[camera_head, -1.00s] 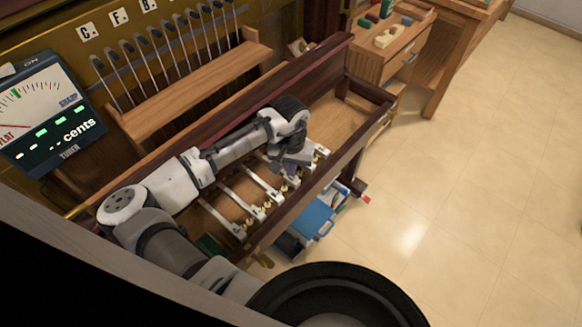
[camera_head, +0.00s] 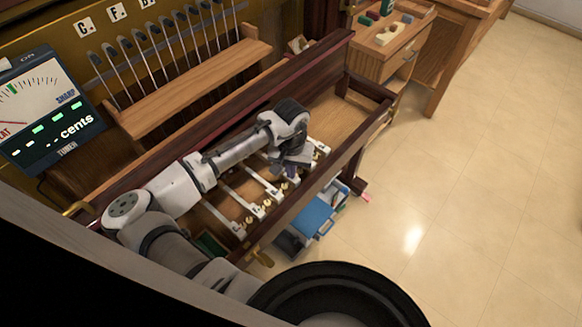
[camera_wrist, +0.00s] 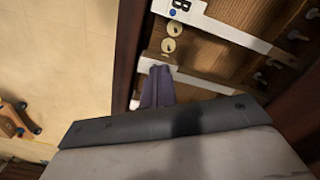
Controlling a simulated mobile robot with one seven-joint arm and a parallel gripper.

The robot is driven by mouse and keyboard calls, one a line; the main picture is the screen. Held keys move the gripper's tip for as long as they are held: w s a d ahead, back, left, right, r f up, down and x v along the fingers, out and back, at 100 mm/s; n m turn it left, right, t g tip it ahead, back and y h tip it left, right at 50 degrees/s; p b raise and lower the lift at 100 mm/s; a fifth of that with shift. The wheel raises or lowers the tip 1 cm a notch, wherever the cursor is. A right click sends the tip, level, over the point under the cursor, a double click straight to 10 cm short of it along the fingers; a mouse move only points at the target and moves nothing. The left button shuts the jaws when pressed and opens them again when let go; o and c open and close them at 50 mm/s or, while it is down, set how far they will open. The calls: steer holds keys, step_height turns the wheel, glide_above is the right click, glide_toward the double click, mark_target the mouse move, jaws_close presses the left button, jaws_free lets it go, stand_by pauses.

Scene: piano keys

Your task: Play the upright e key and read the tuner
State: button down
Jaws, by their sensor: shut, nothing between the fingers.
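The opened keyboard bed shows several white keys (camera_head: 224,218) in a row. My gripper (camera_head: 291,173) is shut and points down over this row. In the wrist view its purple fingers (camera_wrist: 158,72) are together at the end of a white key (camera_wrist: 147,66); I cannot tell whether they touch it or press it. A neighbouring white key labelled B (camera_wrist: 183,9) lies above it in that view. No E label is readable. The tuner (camera_head: 45,108) is at the left edge, partly cut off; its display shows dashes and "cents", and a red needle lies toward the flat side.
A dark red wooden rail (camera_head: 310,195) runs along the front of the keys. A wooden shelf (camera_head: 190,88) with several thin hammers stands behind. A blue box (camera_head: 314,216) sits below the rail. A wooden cabinet (camera_head: 388,55) stands at the back right. The tiled floor (camera_head: 480,200) is clear.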

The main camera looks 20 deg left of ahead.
step_height(320, 180, up, 10)
steer(key=p, duration=0.5)
steer(key=shift+p, duration=0.3)
steer(key=shift+f, duration=0.1)
